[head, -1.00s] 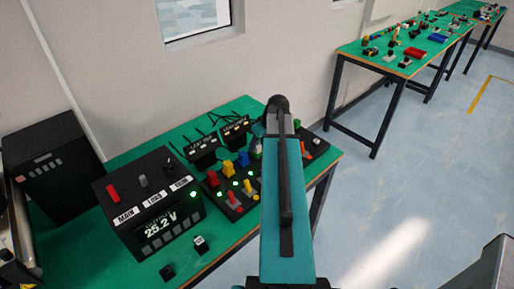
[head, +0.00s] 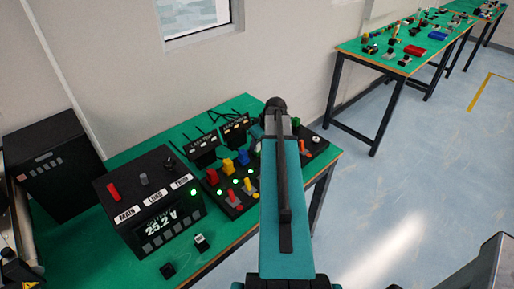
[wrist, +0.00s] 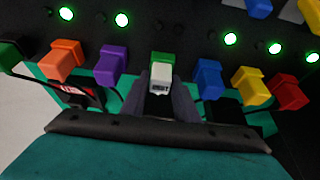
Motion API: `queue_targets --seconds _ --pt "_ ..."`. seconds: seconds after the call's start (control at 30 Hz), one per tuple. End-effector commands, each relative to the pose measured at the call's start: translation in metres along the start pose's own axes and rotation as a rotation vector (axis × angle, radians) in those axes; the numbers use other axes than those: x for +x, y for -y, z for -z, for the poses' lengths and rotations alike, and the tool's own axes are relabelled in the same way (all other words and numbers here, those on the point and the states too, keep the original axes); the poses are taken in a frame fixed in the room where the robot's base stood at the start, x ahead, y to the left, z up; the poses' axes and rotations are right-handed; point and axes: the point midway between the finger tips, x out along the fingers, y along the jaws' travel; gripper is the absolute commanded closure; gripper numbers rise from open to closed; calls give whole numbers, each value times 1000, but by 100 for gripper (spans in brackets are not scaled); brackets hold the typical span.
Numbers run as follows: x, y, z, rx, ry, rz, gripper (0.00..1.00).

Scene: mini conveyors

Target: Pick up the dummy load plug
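A small plug (wrist: 160,77) with a white labelled front and a green top sits in the middle of a row of coloured plugs in the wrist view. The label is too blurred to read surely, so I cannot tell if it is the dummy load plug. My gripper's (wrist: 163,92) dark fingers stand one on each side of this plug, very close to it. I cannot tell whether they press on it. In the head view my arm hides the gripper and the far part of the panel.
Orange (wrist: 65,60), purple (wrist: 111,64), blue (wrist: 207,78), yellow (wrist: 248,88) and red (wrist: 291,92) plugs flank it closely. A power unit (head: 150,205) reading 25.2 V stands left on the green table (head: 118,163). Small black blocks lie by the table's front edge.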

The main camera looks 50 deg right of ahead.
Motion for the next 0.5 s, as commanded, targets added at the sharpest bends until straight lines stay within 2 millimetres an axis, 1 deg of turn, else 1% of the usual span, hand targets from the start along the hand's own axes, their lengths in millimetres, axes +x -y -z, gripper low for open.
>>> queue_targets --seconds 0.03,0.13,0.5 --pt "0 0 0 0 0 0 82" --pt "0 0 0 0 0 0 99" --pt "-1 0 1 0 0 0 99"
